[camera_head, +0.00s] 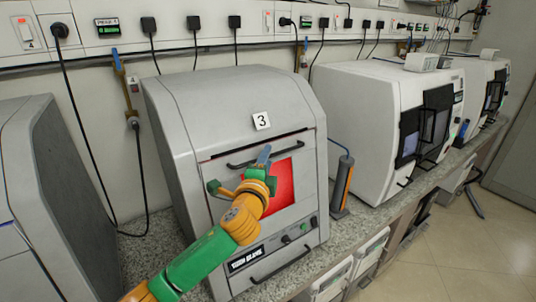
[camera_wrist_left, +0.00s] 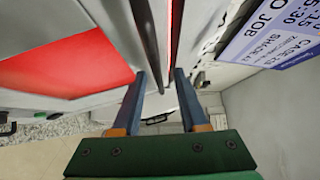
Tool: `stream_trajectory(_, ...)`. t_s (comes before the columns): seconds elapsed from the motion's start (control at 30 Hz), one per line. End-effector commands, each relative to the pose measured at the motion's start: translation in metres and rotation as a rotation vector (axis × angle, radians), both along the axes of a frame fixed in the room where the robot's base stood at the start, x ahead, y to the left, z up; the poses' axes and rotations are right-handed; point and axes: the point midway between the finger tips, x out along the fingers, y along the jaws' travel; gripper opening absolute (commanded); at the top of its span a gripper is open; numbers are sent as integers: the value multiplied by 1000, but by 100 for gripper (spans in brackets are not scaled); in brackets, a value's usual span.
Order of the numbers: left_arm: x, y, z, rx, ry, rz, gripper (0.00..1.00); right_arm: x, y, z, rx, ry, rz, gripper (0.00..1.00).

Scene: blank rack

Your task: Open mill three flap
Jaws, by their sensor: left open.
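Mill three (camera_head: 240,90) is the grey machine with the "3" label (camera_head: 261,121), in the middle of the head view. Its front flap (camera_head: 222,207) has a red window (camera_head: 285,188), and a dark seam runs along its top edge. The flap looks shut or nearly so. A dark bar handle (camera_head: 290,139) crosses its upper part. My left gripper (camera_head: 262,160) is open at the flap, just below the handle, and covers part of the window. In the left wrist view a dark bar (camera_wrist_left: 149,50) runs between the open fingers (camera_wrist_left: 160,75); contact is unclear. My right gripper is not seen.
Another grey machine (camera_head: 65,170) stands at the left, and white machines (camera_head: 365,110) stand at the right. A dark upright tool with an orange side (camera_head: 342,185) is beside mill three. A printed card (camera_wrist_left: 272,30) shows in the left wrist view. Cables hang behind.

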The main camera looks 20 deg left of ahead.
Motion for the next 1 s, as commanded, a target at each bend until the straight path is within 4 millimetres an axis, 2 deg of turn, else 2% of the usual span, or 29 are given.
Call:
stream_trajectory(0.33, 7, 1, -1, -2, 1, -1, 43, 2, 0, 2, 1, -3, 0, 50)
stream_trajectory(0.37, 7, 1, -1, -2, 1, -1, 37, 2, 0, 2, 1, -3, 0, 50)
stream_trajectory(0.5, 7, 1, -1, -2, 1, -1, 0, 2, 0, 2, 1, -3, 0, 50)
stream_trajectory(1.0, 7, 1, 0, -2, 0, 0, 0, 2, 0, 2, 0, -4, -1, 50)
